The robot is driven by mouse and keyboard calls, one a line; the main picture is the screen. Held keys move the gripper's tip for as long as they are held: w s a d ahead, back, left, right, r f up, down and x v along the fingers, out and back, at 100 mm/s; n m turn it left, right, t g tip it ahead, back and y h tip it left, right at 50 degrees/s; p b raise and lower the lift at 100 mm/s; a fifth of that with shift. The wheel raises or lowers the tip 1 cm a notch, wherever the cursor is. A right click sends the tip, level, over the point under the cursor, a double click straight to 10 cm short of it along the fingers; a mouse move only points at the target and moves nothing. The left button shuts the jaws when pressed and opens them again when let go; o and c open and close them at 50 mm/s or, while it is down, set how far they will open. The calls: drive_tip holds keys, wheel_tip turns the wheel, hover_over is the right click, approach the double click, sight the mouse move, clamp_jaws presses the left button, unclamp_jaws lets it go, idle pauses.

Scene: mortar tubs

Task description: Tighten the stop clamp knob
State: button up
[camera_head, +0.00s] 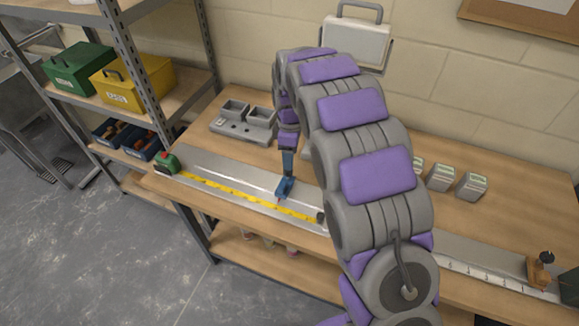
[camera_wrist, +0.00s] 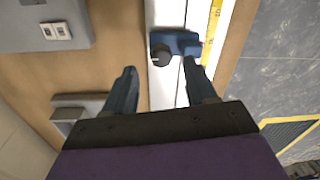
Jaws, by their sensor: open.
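A blue stop clamp (camera_wrist: 184,42) with a dark round knob (camera_wrist: 161,55) sits on the metal rail (camera_wrist: 165,100) in the wrist view. A small reddish tip on its right side reaches toward the yellow tape. In the head view the blue clamp (camera_head: 285,187) is on the rail left of my arm; its knob cannot be made out there. My gripper (camera_wrist: 160,66) is open and empty, its two fingers pointing at the clamp with the knob between the tips in the picture. In the head view my gripper (camera_head: 289,170) is right above the clamp. Contact cannot be told.
A green tape measure (camera_head: 168,163) lies at the rail's left end, its yellow tape (camera_head: 230,192) running along the bench. A grey tray (camera_head: 243,122) stands behind. Small grey blocks (camera_head: 440,178) and an orange-brown stop (camera_head: 540,270) with a dark knob are to the right.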

drive_tip(key=f, duration=0.2)
drive_tip(key=a+f, duration=0.1)
drive_tip(key=f, duration=0.1)
drive_tip(key=shift+f+b, duration=0.35)
drive_tip(key=shift+f, duration=0.2)
drive_tip(key=shift+d, duration=0.15)
drive_tip(key=shift+d, duration=0.1)
drive_tip(key=shift+c, duration=0.5)
drive_tip(key=shift+s, duration=0.1)
clamp_jaws()
